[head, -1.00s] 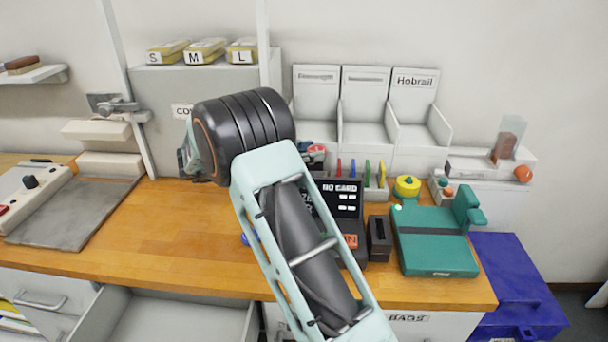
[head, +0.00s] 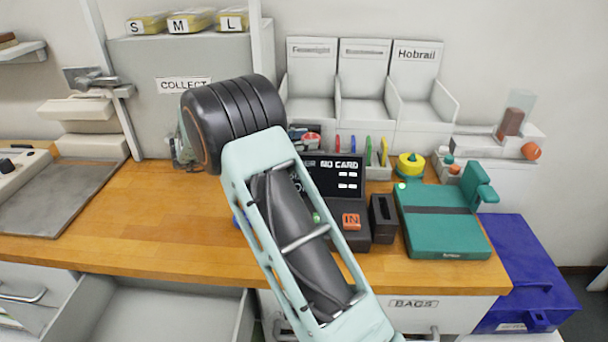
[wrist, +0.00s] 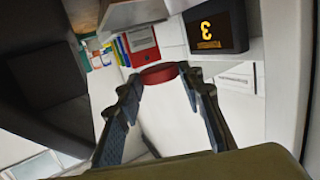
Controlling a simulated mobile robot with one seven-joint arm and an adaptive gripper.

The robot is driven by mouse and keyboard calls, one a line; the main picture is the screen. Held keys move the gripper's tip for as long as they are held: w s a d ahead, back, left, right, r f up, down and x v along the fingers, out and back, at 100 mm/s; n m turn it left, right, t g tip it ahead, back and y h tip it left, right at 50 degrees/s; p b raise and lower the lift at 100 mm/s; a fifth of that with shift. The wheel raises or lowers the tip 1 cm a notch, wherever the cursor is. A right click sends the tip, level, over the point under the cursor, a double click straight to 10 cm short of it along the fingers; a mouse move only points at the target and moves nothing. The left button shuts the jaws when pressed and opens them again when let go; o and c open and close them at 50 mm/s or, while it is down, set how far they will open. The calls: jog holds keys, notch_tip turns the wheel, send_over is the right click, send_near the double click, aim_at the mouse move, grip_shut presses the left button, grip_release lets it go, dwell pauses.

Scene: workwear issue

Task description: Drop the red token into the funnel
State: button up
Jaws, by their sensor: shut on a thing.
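In the wrist view a red token (wrist: 158,75), a round disc seen nearly edge-on, sits between the two fingertips of my gripper (wrist: 160,82). The fingers are shut on it, one at each side. In the head view the token is hidden, and my dark wrist and pale arm cover most of the gripper. I cannot pick out a funnel with certainty in either view.
A grey cabinet with a COLLECT sign (head: 184,85) stands behind my wrist. A black card reader (head: 333,180), a teal device (head: 445,232) and a yellow round thing (head: 410,166) stand to the right. The wooden counter (head: 130,215) is clear on the left.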

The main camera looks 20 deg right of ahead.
jog(key=shift+f, duration=0.25)
jog(key=o, duration=1.1)
jog(key=shift+f, duration=0.1)
jog(key=v, duration=1.2)
jog(key=shift+w, duration=0.1)
jog(key=shift+f, duration=0.1)
